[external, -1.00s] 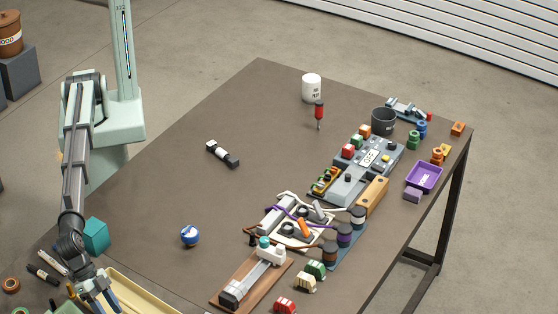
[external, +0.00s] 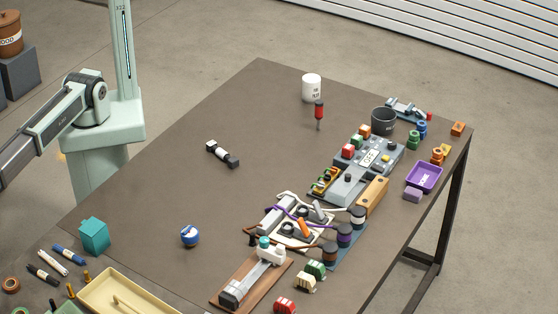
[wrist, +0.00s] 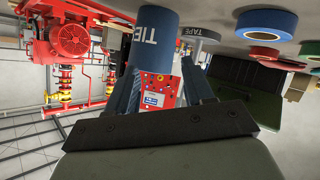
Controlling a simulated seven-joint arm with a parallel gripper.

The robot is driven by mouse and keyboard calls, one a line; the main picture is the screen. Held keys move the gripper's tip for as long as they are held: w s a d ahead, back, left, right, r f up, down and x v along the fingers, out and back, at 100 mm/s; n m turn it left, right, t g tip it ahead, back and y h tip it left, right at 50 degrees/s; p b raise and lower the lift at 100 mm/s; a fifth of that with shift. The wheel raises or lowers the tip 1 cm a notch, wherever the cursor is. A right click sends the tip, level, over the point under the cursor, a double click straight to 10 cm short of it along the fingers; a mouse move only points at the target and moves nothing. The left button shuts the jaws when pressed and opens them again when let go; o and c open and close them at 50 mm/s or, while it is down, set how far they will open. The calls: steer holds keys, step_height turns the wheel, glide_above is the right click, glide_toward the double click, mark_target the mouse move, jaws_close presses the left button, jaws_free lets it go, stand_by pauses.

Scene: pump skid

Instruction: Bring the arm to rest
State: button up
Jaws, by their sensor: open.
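My arm (external: 45,122) reaches out of the left edge of the external view, so my gripper is out of that frame. In the wrist view my gripper (wrist: 160,90) shows two blue-grey fingers standing apart, with a red panel visible behind the gap. A blue cylinder lettered "TIE" (wrist: 156,40) is seen beyond the fingers. I see nothing clamped between them. The wrist view is tilted, with the table surface along its top.
Near the table's left corner are a teal block (external: 94,236), several markers (external: 68,254) and a cream tray (external: 125,292). A blue ball-like item (external: 190,236) and a black-and-white part (external: 222,154) lie mid-table. A red pump (wrist: 72,40) stands in the wrist view's background.

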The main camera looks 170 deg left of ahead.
steer(key=s+d+f+m+h, duration=0.2)
steer(key=s+d, duration=0.4)
steer(key=d, duration=0.2)
step_height(320, 180, down, 6)
steer(key=s+a, duration=0.2)
steer(key=s, duration=0.1)
steer(key=s+a+f+m+g+y, duration=0.1)
steer(key=s+a+f+g+y, duration=0.35)
steer(key=a+f, duration=1.05)
steer(key=s+a+f+m+g, duration=0.15)
steer(key=s+a+f, duration=0.55)
steer(key=a+f, duration=0.8)
steer(key=s+a+f+g, duration=0.3)
steer(key=s+a+f, duration=0.1)
steer(key=s+a, duration=0.5)
steer(key=s+a+f+g, duration=0.3)
steer(key=s+a, duration=0.6)
steer(key=a, duration=0.1)
steer(key=s+a+g+h, duration=0.1)
steer(key=s+a+g, duration=0.1)
steer(key=s, duration=0.8)
steer(key=s+a+f+g+h, duration=0.1)
steer(key=s+a+g, duration=0.2)
steer(key=s, duration=0.7)
steer(key=s+a+f+g+h, duration=0.1)
steer(key=s+a+g, duration=0.1)
steer(key=s, duration=0.8)
steer(key=shift+s+a+g, duration=0.35)
steer(key=shift+a+g, duration=0.05)
steer(key=shift+a, duration=0.05)
